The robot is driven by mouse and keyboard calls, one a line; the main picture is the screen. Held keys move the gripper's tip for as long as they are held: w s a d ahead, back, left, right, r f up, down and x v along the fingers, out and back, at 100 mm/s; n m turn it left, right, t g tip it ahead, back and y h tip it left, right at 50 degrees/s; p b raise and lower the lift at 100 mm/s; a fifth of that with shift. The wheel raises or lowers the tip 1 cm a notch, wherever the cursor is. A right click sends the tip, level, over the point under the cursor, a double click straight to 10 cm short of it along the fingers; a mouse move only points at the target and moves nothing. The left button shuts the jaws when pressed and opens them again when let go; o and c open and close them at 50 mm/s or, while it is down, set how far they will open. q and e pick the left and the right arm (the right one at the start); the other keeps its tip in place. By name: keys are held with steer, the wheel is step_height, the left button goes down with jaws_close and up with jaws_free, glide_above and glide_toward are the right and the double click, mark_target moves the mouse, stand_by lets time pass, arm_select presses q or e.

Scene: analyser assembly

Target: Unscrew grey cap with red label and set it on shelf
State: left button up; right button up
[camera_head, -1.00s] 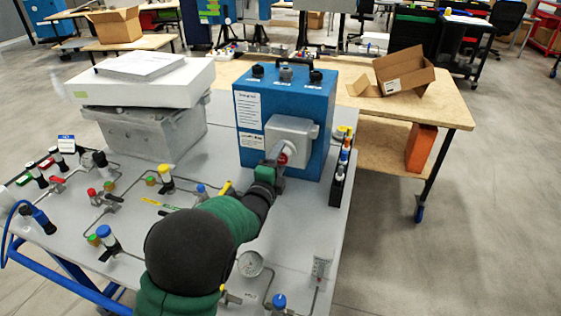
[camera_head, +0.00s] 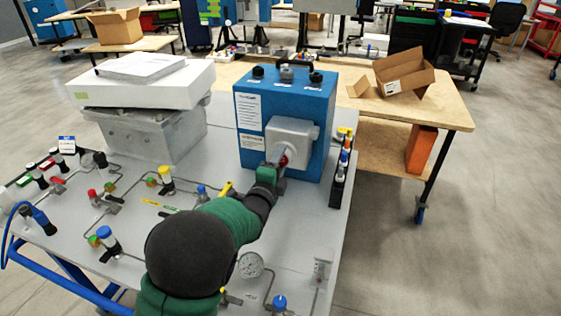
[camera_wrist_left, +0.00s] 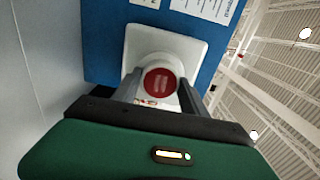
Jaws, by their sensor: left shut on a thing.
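The grey cap with the red label (camera_wrist_left: 160,82) sits on the front of the white housing (camera_head: 291,134) of the blue analyser box (camera_head: 262,108). In the left wrist view its round red face points at the camera, between the fingers. My left gripper (camera_wrist_left: 158,92) is shut on the cap from its two sides. In the head view my left gripper (camera_head: 279,168) reaches the housing, and only a bit of red shows between its fingers. Whether the cap is loose from the housing cannot be told. My right gripper is in neither view.
A narrow black rack with small bottles (camera_head: 342,165) stands right of the box. Valves, tubing and a round gauge (camera_head: 251,265) are mounted on the grey panel (camera_head: 200,178). A grey case with white equipment (camera_head: 150,130) stands at left. A wooden table (camera_head: 440,108) with a cardboard box (camera_head: 404,75) is behind.

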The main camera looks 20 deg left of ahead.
arm_select(q)
steer(key=shift+a+f, duration=0.1)
steer(key=c, duration=0.5)
jaws_close()
steer(key=n+b, duration=0.4)
steer(key=n, duration=2)
steer(key=shift+s, duration=0.15)
steer(key=o, duration=1.4)
jaws_free()
